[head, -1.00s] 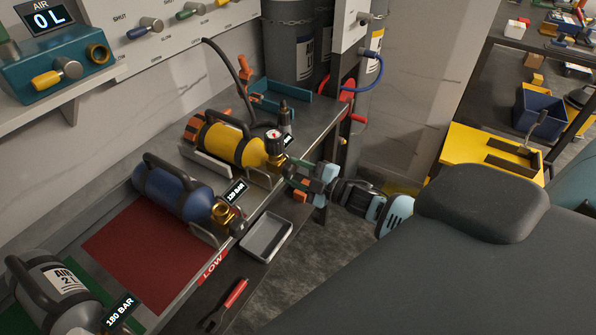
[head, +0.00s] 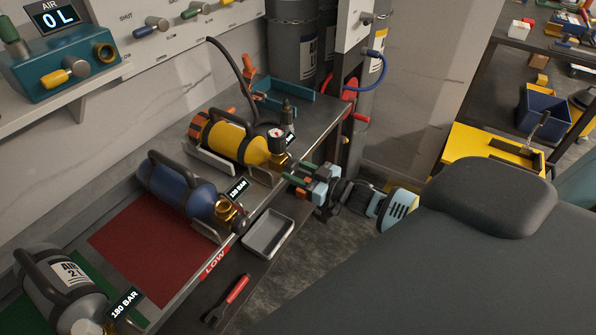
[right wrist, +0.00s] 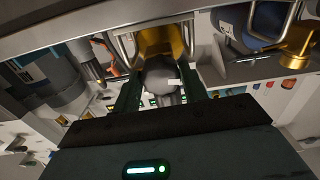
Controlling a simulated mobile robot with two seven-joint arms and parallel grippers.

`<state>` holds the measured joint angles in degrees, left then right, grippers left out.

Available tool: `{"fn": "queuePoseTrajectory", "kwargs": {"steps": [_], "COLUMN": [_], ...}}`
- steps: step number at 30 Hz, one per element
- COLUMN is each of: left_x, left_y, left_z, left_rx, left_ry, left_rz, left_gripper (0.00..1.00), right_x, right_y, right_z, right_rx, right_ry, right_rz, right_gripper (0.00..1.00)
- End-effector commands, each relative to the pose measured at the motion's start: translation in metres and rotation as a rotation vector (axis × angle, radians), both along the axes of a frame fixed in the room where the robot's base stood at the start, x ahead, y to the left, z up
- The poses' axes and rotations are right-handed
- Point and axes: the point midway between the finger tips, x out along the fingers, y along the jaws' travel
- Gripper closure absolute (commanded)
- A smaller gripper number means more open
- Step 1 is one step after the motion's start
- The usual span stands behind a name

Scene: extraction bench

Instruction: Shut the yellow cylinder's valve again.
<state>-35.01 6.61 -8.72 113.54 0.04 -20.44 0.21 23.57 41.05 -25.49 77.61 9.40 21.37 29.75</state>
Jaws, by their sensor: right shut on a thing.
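The yellow cylinder (head: 229,143) lies in a bracket on the bench in the head view. It has a dark handle, orange bands at its far end, and a round gauge (head: 276,134) above its brass valve (head: 283,160). My right gripper (head: 290,172) reaches in from the right to the valve end. In the right wrist view its two fingers (right wrist: 162,93) close around the valve's dark grey knob (right wrist: 163,76), below the brass valve body (right wrist: 160,38). In the head view the gripper hides the knob. My left gripper is out of view.
A blue cylinder (head: 178,190) with a brass valve lies beside the yellow one, tagged 130 BAR. A grey cylinder (head: 68,290) is at the lower left. A grey tray (head: 270,233) and a red-handled tool (head: 228,300) lie near the front edge. A dark hose (head: 232,75) hangs behind.

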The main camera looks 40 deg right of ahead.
Motion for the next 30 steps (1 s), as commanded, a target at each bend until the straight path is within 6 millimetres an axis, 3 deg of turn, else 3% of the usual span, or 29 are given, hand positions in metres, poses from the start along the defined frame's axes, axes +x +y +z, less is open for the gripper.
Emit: {"fn": "queuePoseTrajectory", "kwargs": {"steps": [30], "left_x": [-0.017], "left_y": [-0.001], "left_z": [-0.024], "left_rx": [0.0], "left_ry": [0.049], "left_rz": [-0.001], "left_gripper": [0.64], "right_x": [-0.001], "right_y": [0.002], "right_z": [-0.001], "right_rx": [0.892], "right_ry": [0.368], "right_rz": [0.001], "right_gripper": [0.8]}}
